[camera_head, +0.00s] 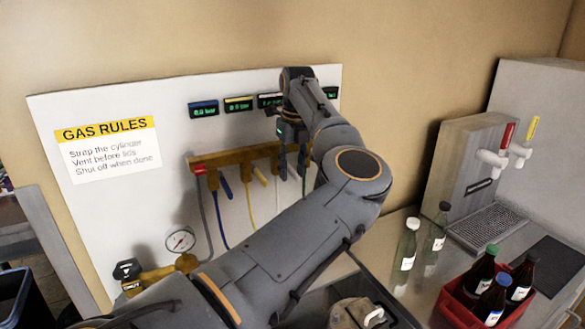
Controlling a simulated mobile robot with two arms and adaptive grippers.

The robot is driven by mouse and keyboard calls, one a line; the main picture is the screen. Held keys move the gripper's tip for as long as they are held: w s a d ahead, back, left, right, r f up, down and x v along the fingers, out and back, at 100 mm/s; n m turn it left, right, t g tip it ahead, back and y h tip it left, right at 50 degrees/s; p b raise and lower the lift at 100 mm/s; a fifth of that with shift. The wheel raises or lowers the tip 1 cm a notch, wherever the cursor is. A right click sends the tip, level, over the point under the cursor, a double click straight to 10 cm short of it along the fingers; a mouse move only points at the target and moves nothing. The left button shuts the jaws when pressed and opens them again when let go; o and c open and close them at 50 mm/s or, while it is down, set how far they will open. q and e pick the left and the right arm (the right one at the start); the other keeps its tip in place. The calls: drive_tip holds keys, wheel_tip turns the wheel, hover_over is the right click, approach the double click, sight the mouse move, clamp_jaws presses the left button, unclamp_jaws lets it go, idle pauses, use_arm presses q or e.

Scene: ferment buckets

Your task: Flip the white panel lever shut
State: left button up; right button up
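A white wall panel (130,222) carries a brass manifold (232,156) with a row of levers. A blue lever (226,186) and a yellow lever (260,177) hang tilted below it. The white lever is not clearly visible; my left gripper and arm cover that stretch of the manifold. My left gripper (292,165) points down at the manifold, right of the yellow lever. Its fingers are small and dark here, and I cannot tell whether they are open, shut or touching a lever. My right gripper is out of view.
Small displays, including a blue-topped one (203,108), sit above the manifold. A pressure gauge (180,239) is at lower left. Clear bottles (406,248), a red crate (455,306) of dark bottles and a tap box (468,165) stand on the right counter.

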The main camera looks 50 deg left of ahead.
sight(295, 172)
use_arm(q)
drive_tip(key=shift+r, duration=0.1)
wheel_tip(295, 172, up, 12)
drive_tip(key=d, duration=0.1)
drive_tip(key=shift+s+d, duration=0.15)
drive_tip(key=shift+s, duration=0.05)
